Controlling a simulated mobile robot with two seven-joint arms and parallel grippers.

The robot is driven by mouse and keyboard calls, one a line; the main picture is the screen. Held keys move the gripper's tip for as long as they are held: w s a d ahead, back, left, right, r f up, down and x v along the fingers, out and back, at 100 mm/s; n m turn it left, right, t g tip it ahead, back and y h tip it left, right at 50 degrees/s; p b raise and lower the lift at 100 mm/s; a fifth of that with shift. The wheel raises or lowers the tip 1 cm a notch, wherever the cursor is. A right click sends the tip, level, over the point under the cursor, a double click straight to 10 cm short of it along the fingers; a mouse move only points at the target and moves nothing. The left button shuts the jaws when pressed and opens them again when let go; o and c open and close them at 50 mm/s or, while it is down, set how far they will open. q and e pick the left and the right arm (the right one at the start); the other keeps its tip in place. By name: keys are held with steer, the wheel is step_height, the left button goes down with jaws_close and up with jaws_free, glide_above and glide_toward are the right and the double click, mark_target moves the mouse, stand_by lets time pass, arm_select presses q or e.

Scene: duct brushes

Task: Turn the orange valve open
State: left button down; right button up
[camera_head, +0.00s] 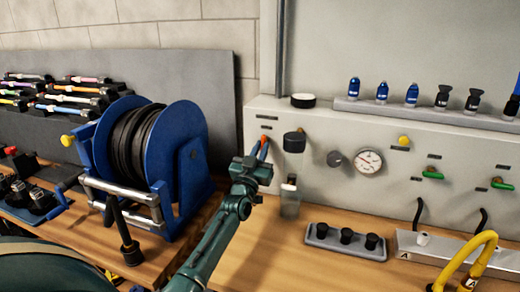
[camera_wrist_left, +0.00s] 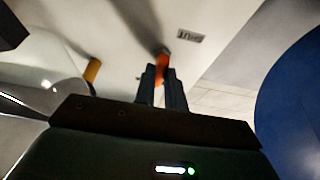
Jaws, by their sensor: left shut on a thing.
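The orange valve (camera_head: 264,143) sits on the front of the pale panel, just right of the blue hose reel; only a small part shows in the head view. In the left wrist view the orange valve handle (camera_wrist_left: 163,62) stands between the two dark fingertips. My left gripper (camera_head: 258,155) is shut on it, with its fingers (camera_wrist_left: 162,82) close on both sides. The fingers hide part of the handle, and its turning angle is hard to tell. My right gripper is not in view.
The blue hose reel (camera_head: 185,150) stands close left of my left arm. A black knob (camera_head: 294,142) and a clear jar (camera_head: 289,200) are close on the right. A pressure gauge (camera_head: 368,161) is farther right. A black-capped rack (camera_head: 345,241) lies on the wooden bench.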

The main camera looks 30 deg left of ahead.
arm_select(q)
steer(key=shift+r+n, duration=0.25)
steer(key=shift+n, duration=0.05)
steer(key=c, duration=1.9)
jaws_free()
steer(key=o, duration=0.4)
steer(key=shift+f, duration=0.15)
steer(key=shift+o, duration=0.2)
steer(key=shift+s+d+f, duration=0.1)
steer(key=shift+s+f, duration=0.05)
steer(key=shift+f, duration=0.05)
steer(key=b+v, duration=0.1)
steer(key=v, duration=1.1)
steer(key=shift+s, duration=0.25)
steer(key=shift+d+f, duration=0.1)
steer(key=shift+d, duration=0.05)
